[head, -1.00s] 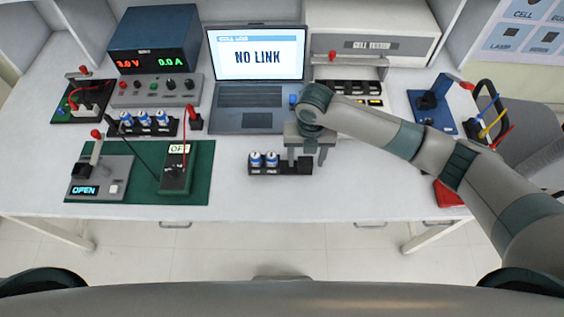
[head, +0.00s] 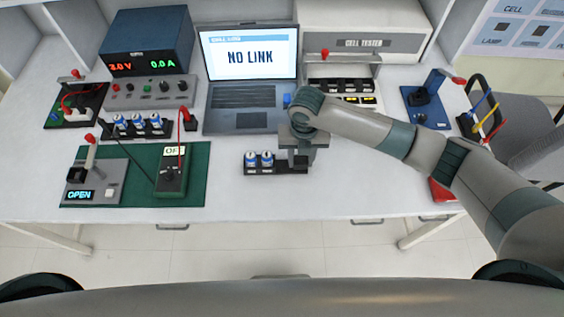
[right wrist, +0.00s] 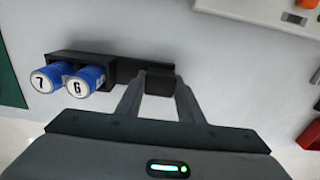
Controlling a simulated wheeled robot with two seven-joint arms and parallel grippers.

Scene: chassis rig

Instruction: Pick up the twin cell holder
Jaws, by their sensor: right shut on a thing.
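The twin cell holder (head: 274,172) is a small black tray at the front middle of the white table, with two blue-and-white cells (head: 259,160) in its left part. In the right wrist view the holder (right wrist: 126,66) shows the cells (right wrist: 72,80) marked 7 and 6 at its left end. My right gripper (head: 300,168) points down at the holder's right end. Its fingers (right wrist: 158,82) are shut on the black end part, clear of the cells. The holder appears to be at table level; I cannot tell any gap beneath it. My left gripper is not in view.
A green mat (head: 196,188) with a meter (head: 172,174) and a grey switch box (head: 95,182) lies to the left. A laptop (head: 246,123) and a cell tester (head: 365,35) stand behind. The table in front of the holder is clear.

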